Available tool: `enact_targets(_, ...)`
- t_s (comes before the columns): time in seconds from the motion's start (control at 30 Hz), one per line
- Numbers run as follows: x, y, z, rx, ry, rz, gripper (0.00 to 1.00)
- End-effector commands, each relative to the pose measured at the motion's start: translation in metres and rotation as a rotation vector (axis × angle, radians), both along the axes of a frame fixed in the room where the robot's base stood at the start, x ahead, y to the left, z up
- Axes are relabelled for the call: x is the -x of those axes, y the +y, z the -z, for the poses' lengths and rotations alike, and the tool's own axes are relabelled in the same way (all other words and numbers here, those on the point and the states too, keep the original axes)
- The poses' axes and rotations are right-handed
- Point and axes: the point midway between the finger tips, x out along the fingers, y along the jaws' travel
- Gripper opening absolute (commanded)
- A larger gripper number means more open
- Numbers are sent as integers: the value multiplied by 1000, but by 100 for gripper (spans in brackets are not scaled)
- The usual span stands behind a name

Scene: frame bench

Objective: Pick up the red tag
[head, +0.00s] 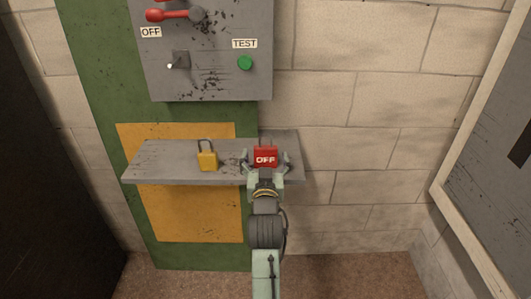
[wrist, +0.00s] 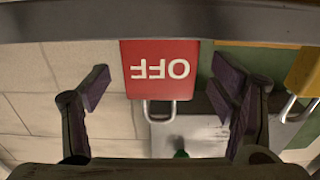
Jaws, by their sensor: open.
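The red tag (head: 265,157) marked OFF stands upright on the right part of the grey shelf (head: 150,165). In the wrist view the red tag (wrist: 160,68) appears upside down, with a metal loop on it. My gripper (head: 267,164) reaches the tag from the front, with one finger at each side of it. In the wrist view my gripper (wrist: 160,85) is open, with the tag between its fingers and a visible gap on both sides. Whether the fingertips are level with the tag in depth is hard to tell.
A yellow padlock (head: 207,160) stands on the shelf left of the tag; it also shows in the wrist view (wrist: 303,75). Above is a grey panel (head: 215,85) with a red lever (head: 175,15), a toggle switch (head: 178,62) and a green TEST button (head: 245,63).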

Motion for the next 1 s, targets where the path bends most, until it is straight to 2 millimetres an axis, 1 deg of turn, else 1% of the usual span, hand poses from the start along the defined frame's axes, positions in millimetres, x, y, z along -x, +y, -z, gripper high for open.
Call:
enact_targets(0.03,-8,0,-3,1,-1,1,78)
enact_targets(0.13,-17,0,-2,0,-1,1,78)
enact_targets(0.23,-21,0,-1,0,-1,1,78)
enact_targets(0.4,-20,0,0,0,-1,0,78)
enact_targets(1.0,-20,0,0,0,-1,0,38)
